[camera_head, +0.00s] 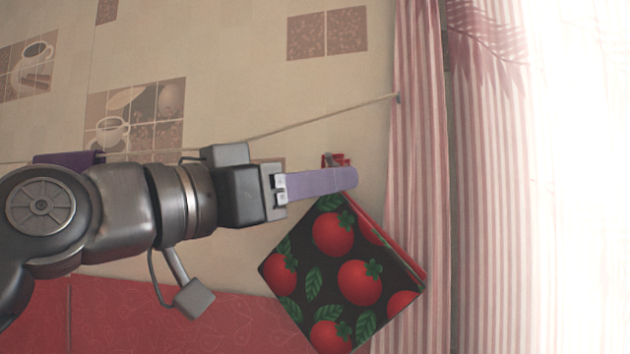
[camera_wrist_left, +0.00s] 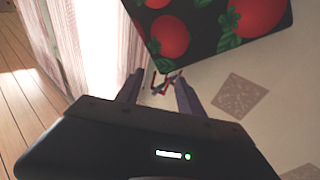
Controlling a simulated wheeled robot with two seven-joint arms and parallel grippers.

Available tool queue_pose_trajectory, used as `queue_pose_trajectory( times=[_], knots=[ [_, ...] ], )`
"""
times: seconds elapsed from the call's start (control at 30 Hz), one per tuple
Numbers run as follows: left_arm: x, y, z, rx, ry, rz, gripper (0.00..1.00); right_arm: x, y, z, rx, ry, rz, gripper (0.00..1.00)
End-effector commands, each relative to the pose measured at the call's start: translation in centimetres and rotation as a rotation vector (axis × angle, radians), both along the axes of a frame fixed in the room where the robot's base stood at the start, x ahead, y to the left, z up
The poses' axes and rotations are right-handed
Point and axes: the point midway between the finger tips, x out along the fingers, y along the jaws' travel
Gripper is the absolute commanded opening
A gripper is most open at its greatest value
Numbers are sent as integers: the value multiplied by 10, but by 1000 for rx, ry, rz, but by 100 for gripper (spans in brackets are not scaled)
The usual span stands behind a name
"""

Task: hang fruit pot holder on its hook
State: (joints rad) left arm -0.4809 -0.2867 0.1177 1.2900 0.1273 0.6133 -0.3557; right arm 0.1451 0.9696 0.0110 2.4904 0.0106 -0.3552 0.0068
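The fruit pot holder (camera_head: 360,282), black with red fruit and green leaves, is in front of the wall with one corner up. It also fills the top of the left wrist view (camera_wrist_left: 215,22). The small red hook (camera_head: 341,159) is on the wall just above that corner. My left gripper (camera_head: 345,179) crosses in front of the top corner, just below the hook. In the left wrist view its purple fingers stand apart, with thin red parts between their tips. The fingers hide the top corner, so I cannot tell whether a loop is over the hook.
A cord (camera_head: 320,119) runs across the tiled wall to the edge of the striped curtain (camera_head: 420,200). A purple cloth (camera_head: 66,159) is at the cord's left end, behind my arm. A red oilcloth surface (camera_head: 180,325) lies below. A bright window is at the right.

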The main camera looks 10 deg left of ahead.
Motion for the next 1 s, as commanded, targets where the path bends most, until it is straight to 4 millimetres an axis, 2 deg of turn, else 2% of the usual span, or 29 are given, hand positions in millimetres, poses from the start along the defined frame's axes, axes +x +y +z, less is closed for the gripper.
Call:
queue_pose_trajectory(
  times=[0.37,0.53,0.8,1.0],
  knots=[
    [-2,2,-1,-1,-1,0,50,0,0,-2,0,0,0,36],
    [-16,13,-6,-1,-1,1,50,1,0,-10,2,-3,1,36],
    [-51,39,-13,-2,-2,1,50,3,1,-23,7,-9,2,36],
    [-61,47,-14,0,1,0,50,4,2,-25,7,-11,4,36]
  ],
)
